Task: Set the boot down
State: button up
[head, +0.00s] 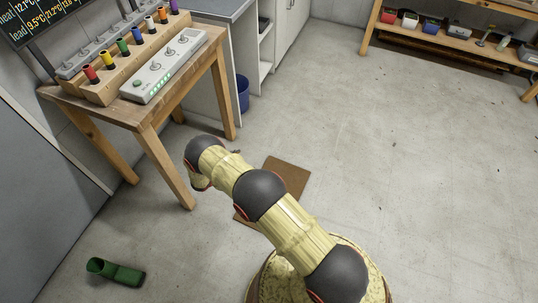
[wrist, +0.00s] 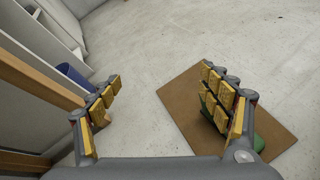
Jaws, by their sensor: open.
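A green boot (head: 118,273) is on the floor at the lower left of the head view, its opening toward the left; I cannot tell for sure whether it stands or lies. In the wrist view, another green thing, likely a boot (wrist: 259,143), is on the brown mat (wrist: 174,92), largely hidden behind the right finger. My gripper (wrist: 165,95) is open with wide-spread fingers, and nothing shows between them. I cannot tell whether the right finger touches the green thing. In the head view my arm hides the gripper and part of the mat (head: 291,175).
A wooden table (head: 160,130) with a control box (head: 165,70) and coloured plugs stands left of the arm. A blue bin (head: 243,94) is beside the grey cabinet behind. A shelf with small boxes (head: 409,20) is at the far right. The floor (head: 430,180) to the right is clear.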

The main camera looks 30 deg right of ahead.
notch_tip(320, 180, up, 23)
jog(key=m+g+y, duration=0.1)
jog(key=m+g, duration=0.1)
jog(key=m, duration=0.3)
jog(key=s+r+m+g+y, duration=0.1)
jog(key=s+r+m+y, duration=0.35)
jog(key=r, duration=1.35)
jog(key=s+a+r+m+t+y, duration=0.1)
jog(key=s+a+r+m+y, duration=0.15)
jog(key=s+r, duration=0.8)
jog(key=s+a+r+m+t+y, duration=0.1)
jog(key=s+r+m+t+y, duration=0.15)
jog(key=s+r, duration=0.85)
jog(key=s+a+f+m+t+y, duration=0.1)
jog(key=s+a+f+m, duration=0.1)
jog(key=s, duration=1)
jog(key=shift+s+a+m, duration=0.3)
jog(key=shift+a+m, duration=0.15)
jog(key=shift+a, duration=0.65)
jog(key=shift+t+y, duration=0.25)
